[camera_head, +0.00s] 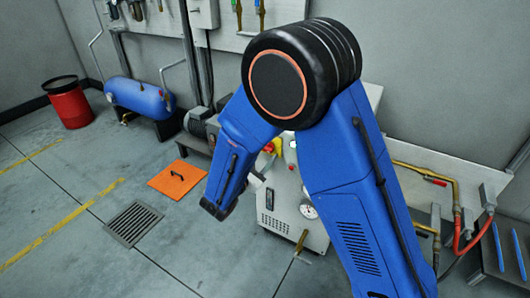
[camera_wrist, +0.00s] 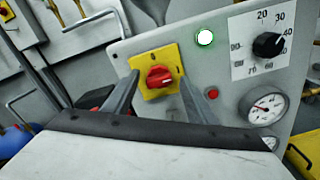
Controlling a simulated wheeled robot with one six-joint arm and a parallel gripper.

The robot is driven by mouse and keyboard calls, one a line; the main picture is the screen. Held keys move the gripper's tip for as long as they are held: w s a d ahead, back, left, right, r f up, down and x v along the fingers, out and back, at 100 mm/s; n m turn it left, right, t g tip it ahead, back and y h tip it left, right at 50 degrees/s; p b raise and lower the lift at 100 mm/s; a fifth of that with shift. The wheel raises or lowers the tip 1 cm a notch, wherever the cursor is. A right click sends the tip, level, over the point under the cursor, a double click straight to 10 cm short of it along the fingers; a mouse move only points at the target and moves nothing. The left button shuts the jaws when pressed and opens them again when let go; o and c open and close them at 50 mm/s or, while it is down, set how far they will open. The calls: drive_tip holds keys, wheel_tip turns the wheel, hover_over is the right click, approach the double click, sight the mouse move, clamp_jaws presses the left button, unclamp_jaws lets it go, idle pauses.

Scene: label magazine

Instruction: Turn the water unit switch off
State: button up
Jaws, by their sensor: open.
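The water unit switch is a red rotary knob (camera_wrist: 160,77) on a yellow plate, on the grey front panel (camera_wrist: 130,48) of a cabinet. Its handle lies roughly crosswise in the wrist view. My gripper (camera_wrist: 160,86) is open, with one finger to each side of the knob in the picture; I cannot tell whether either touches it. A green lamp (camera_wrist: 205,38) is lit to the upper right. In the head view the yellow switch plate (camera_head: 275,146) shows partly between my arm links, and my gripper is mostly hidden.
A black dial knob (camera_wrist: 268,45), a red button (camera_wrist: 212,93) and a gauge (camera_wrist: 268,108) sit right of the switch. Brass pipes (camera_head: 425,174) and hoses run right of the cabinet.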

drive_tip(key=shift+w+d, duration=0.3)
drive_tip(key=shift+w, duration=0.2)
drive_tip(key=c, duration=1)
